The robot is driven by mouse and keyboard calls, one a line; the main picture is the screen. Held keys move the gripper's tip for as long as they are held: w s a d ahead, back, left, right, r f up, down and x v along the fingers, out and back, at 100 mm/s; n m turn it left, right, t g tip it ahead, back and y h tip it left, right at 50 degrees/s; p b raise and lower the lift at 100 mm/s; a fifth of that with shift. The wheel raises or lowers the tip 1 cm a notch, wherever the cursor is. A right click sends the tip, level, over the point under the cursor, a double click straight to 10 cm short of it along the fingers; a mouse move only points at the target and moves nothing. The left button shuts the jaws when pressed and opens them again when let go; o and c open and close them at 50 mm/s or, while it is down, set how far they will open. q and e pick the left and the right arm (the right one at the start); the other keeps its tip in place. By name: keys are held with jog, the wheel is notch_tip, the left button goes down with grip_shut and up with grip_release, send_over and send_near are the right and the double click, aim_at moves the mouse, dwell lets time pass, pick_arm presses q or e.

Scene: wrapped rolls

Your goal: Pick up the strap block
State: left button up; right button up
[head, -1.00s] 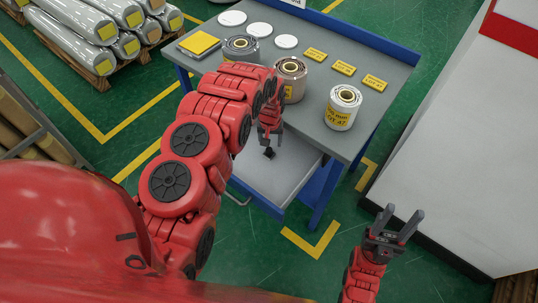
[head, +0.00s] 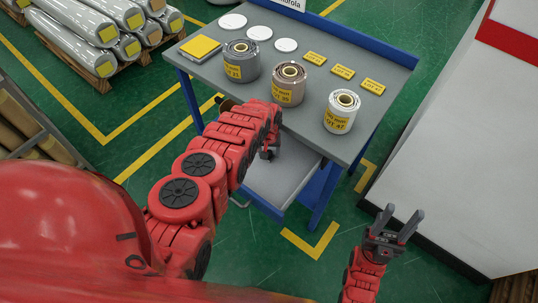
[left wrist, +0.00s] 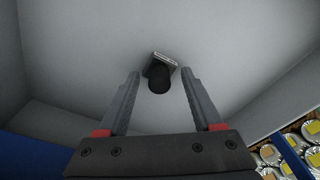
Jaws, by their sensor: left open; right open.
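The strap block (left wrist: 159,72), a small dark piece with a paler top edge, lies in the light grey drawer (head: 270,185) under the table. In the left wrist view it shows between and just beyond my left fingertips. My left gripper (left wrist: 161,88) is open, with a finger on either side of the view and nothing visibly held. In the head view my left arm reaches to the drawer, and the block cannot be told apart from the dark gripper there. My right gripper (head: 402,214) is open and empty, right of the table over the floor.
The grey table (head: 300,120) has a blue rim and carries three wrapped rolls, including a white one (head: 342,111) near its right edge. White discs, yellow labels and a yellow pad (head: 200,47) lie behind them. A white cabinet (head: 470,150) stands at right.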

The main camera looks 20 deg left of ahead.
pick_arm(q)
grip_shut()
dwell(0.3)
jog(key=shift+r, duration=0.15)
